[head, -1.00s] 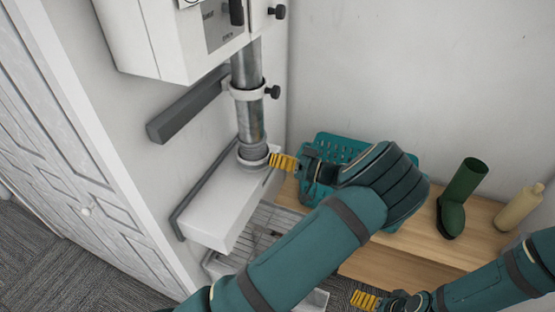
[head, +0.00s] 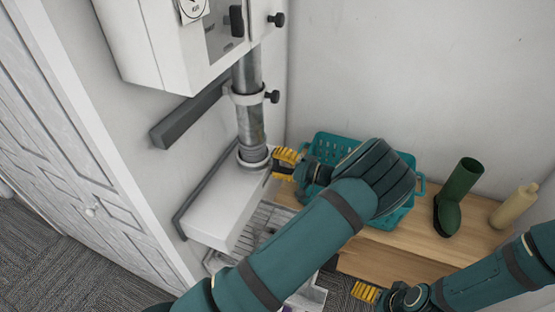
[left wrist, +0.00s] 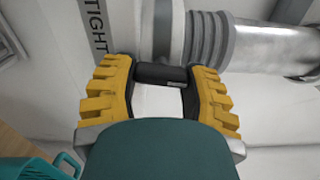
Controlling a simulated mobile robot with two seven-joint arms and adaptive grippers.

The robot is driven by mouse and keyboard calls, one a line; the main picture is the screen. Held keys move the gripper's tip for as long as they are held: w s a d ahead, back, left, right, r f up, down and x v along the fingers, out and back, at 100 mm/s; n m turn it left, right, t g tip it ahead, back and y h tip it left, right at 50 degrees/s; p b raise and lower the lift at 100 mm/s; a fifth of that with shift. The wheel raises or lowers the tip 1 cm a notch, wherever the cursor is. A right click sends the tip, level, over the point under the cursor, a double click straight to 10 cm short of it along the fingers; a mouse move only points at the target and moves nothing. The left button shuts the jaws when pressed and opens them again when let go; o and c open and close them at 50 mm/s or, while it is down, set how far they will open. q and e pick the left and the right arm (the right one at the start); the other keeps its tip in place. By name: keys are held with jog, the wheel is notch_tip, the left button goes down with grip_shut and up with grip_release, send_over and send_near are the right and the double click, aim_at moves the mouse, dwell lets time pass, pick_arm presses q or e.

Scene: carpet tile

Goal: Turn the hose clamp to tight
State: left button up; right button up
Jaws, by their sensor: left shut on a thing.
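The hose clamp (head: 254,161) is a light ring around the lower end of the metal pipe, just above a white ledge. In the left wrist view its dark knob (left wrist: 160,73) sits between the yellow fingers of my left gripper (left wrist: 158,90), which is shut on it. In the head view my left gripper (head: 285,163) is at the right side of the clamp and hides the knob. The word TIGHT (left wrist: 95,25) shows on a grey strip at the upper left of the wrist view. My right gripper (head: 366,292) hangs low, away from the clamp; its finger gap is unclear.
A ribbed hose end and the metal pipe (head: 247,95) rise to a white cabinet (head: 165,45). An upper pipe bracket has a dark knob (head: 272,97). A teal basket (head: 325,146), a green boot (head: 458,196) and a beige bottle (head: 514,206) stand on a wooden bench (head: 420,240).

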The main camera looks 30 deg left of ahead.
pick_arm(q)
jog(key=m+p, duration=0.1)
jog(key=m, duration=0.4)
jog(key=shift+f+m+p, duration=0.1)
jog(key=shift+m+p, duration=0.2)
jog(key=shift+p, duration=0.05)
jog(key=m, duration=0.2)
jog(key=shift+s+m+p, duration=0.1)
jog(key=shift+m+p, duration=0.25)
jog(key=shift+m, duration=0.05)
jog(key=m+p, duration=0.1)
jog(key=m, duration=0.3)
jog(key=shift+s+f, duration=0.1)
jog(key=shift+s+f+m+p, duration=0.1)
jog(key=shift+m+p, duration=0.5)
jog(key=shift+m, duration=1.5)
jog(key=o, duration=1.2)
jog(key=d, duration=1.2)
jog(key=shift+w, duration=0.3)
